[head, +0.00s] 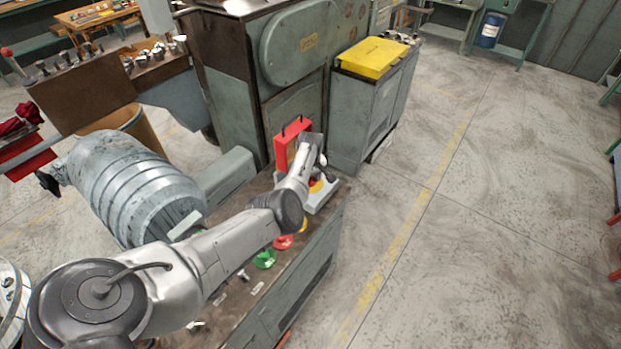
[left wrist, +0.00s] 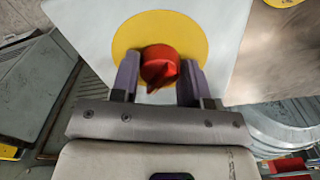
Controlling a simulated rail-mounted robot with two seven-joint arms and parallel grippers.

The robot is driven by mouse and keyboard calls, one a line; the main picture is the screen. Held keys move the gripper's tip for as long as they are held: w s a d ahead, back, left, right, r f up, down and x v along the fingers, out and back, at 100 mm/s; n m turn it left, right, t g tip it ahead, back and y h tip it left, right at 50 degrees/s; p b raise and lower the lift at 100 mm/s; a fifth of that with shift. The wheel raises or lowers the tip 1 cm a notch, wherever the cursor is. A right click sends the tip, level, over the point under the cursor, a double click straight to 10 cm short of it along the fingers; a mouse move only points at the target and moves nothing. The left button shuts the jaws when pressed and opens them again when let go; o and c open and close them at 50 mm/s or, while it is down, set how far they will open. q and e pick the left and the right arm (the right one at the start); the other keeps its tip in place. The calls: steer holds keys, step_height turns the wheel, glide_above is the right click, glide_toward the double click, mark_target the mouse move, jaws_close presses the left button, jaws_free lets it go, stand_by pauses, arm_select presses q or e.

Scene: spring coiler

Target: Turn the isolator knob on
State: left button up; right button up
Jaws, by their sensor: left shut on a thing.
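The isolator knob (left wrist: 160,66) is red and sits on a round yellow plate (left wrist: 190,32) on a pale grey box. In the left wrist view my left gripper (left wrist: 158,75) has its two fingers on either side of the knob, shut on it. The knob's pointed end faces the gripper's palm. In the head view my left gripper (head: 318,172) is at the pale grey isolator box (head: 322,198) on the end of the console top, and the arm mostly hides the knob. My right gripper is in neither view.
A red frame (head: 281,148) stands just behind the isolator box. Green (head: 265,259) and red (head: 283,242) buttons lie along the console top under my left arm. A large ribbed grey drum (head: 150,195) is to the left. The floor to the right is open.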

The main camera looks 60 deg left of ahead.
arm_select(q)
steer(key=o, duration=0.9)
step_height(320, 180, up, 6)
steer(key=shift+f+p, duration=0.25)
steer(key=shift+p, duration=0.75)
steer(key=shift+r, duration=1)
